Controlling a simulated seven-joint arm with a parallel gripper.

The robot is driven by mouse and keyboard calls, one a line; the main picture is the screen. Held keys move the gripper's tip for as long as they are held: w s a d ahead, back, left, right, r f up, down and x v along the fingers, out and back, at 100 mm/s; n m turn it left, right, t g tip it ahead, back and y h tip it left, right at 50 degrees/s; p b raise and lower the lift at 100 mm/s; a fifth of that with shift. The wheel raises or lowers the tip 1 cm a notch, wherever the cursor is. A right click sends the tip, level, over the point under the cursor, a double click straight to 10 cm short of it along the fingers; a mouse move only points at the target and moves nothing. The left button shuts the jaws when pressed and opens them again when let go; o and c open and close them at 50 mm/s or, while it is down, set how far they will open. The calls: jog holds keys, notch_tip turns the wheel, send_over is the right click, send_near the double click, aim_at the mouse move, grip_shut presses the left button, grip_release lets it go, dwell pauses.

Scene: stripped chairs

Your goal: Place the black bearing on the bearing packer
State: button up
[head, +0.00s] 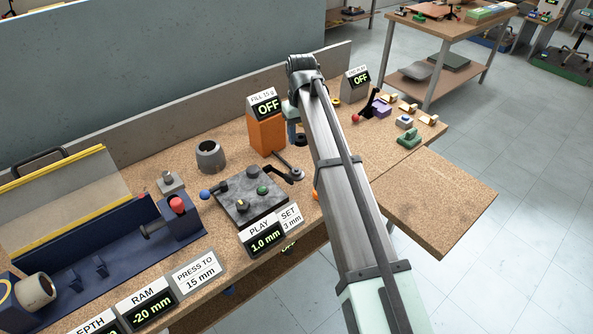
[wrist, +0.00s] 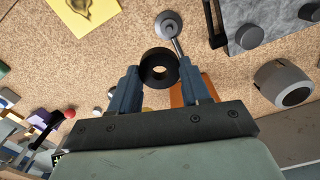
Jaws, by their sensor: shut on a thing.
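The black bearing (wrist: 149,66) is a thick black ring between the fingertips of my gripper (wrist: 160,78) in the wrist view, with its hole facing the camera. In the head view my gripper (head: 293,127) is partly hidden behind my arm, with the dark bearing (head: 300,140) at its lower end, beside the orange box. What looks like the bearing packer is the orange box (head: 267,136) with a "FILL 15 g OFF" display, a rod and a small round grey disc (head: 297,174). In the wrist view the disc (wrist: 167,24) lies just beyond the bearing, apart from it in the picture.
A dark grey plate with knobs (head: 248,195) and a grey cylinder (head: 211,156) stand left of the orange box. A blue press (head: 110,250) fills the bench's left. A black lever fixture (head: 374,103) and small parts are at right. The right bench extension (head: 430,195) is bare.

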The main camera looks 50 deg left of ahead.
aim_at(296, 169)
jog(key=shift+s+d, duration=0.15)
jog(key=shift+s, duration=0.35)
jog(key=shift+s+d, duration=0.15)
jog(key=shift+s, duration=0.35)
jog(key=shift+s+f, duration=0.1)
jog(key=shift+f, duration=4.85)
jog(key=shift+f, duration=0.1)
jog(key=o, duration=1.1)
notch_tip(296, 169, up, 12)
jog(key=shift+r, duration=0.1)
